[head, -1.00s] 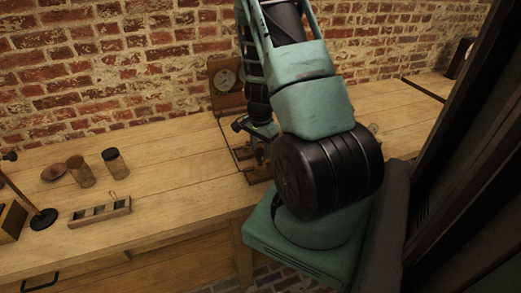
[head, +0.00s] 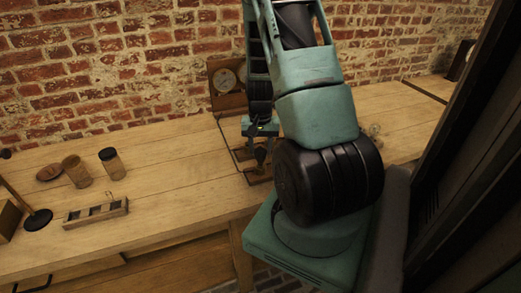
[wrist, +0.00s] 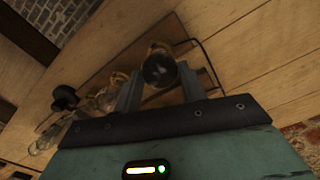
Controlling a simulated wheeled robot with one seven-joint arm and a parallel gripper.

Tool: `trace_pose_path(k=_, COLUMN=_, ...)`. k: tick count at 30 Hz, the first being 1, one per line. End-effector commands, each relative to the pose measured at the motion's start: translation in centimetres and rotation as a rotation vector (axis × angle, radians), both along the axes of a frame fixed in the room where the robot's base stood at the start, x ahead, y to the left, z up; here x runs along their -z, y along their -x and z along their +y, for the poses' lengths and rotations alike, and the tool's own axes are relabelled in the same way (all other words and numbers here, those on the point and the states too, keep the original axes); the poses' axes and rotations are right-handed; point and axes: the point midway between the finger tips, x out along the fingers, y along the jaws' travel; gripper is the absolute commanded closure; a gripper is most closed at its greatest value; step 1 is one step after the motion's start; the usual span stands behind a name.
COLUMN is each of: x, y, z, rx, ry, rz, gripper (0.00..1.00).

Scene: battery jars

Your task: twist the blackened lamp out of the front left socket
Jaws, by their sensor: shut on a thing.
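The blackened lamp (wrist: 159,69) is a dark, smoky glass bulb in the wrist view. It sits between the two fingers of my gripper (wrist: 158,77), which are shut on it. A brass-coloured socket rim shows just behind the bulb; I cannot tell whether the lamp is still seated in it. The wooden lamp board (wrist: 115,65) lies beneath. A clear lamp (wrist: 106,99) stands left of my gripper. In the head view my gripper (head: 261,155) points down over the board's front part, and the lamp is too small to make out.
A black knob (wrist: 64,97) and more glass lie left of the clear lamp. A wooden panel with dials (head: 226,78) stands behind the board. Jars (head: 111,163), a slotted wooden rack (head: 96,212) and a stand (head: 38,218) are at left. Bench between is clear.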

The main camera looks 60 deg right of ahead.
Motion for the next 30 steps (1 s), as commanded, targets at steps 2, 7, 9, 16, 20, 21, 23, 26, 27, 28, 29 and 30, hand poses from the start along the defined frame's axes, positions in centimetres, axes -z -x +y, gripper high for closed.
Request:
trace_pose_path(k=2, x=0.13, y=0.02, z=-0.03, rx=-0.081, ry=0.001, rz=0.0, gripper=0.86)
trace_pose_path(k=7, x=-0.01, y=-0.01, z=0.0, rx=-0.14, ry=0.0, rz=0.0, gripper=0.86)
trace_pose_path(k=9, x=-0.02, y=-0.01, z=0.0, rx=-0.138, ry=0.0, rz=0.0, gripper=0.86)
trace_pose_path(k=16, x=0.11, y=0.03, z=-0.07, rx=-0.268, ry=0.001, rz=-0.002, gripper=0.86)
trace_pose_path(k=20, x=0.02, y=0.0, z=-0.04, rx=-0.49, ry=0.001, rz=-0.002, gripper=0.86)
trace_pose_path(k=21, x=-0.03, y=0.03, z=-0.04, rx=-0.536, ry=0.001, rz=-0.001, gripper=0.86)
trace_pose_path(k=23, x=-0.03, y=0.03, z=-0.04, rx=-0.576, ry=0.001, rz=-0.001, gripper=0.86)
trace_pose_path(k=26, x=-0.02, y=0.0, z=-0.01, rx=-0.589, ry=0.001, rz=-0.001, gripper=0.86)
trace_pose_path(k=27, x=-0.02, y=0.0, z=-0.01, rx=-0.588, ry=0.001, rz=-0.001, gripper=0.86)
trace_pose_path(k=28, x=-0.02, y=0.0, z=-0.01, rx=-0.587, ry=0.001, rz=-0.001, gripper=0.86)
trace_pose_path(k=29, x=-0.02, y=0.0, z=-0.01, rx=-0.587, ry=0.001, rz=-0.001, gripper=0.86)
trace_pose_path(k=30, x=-0.02, y=0.0, z=-0.01, rx=-0.586, ry=0.001, rz=-0.001, gripper=0.86)
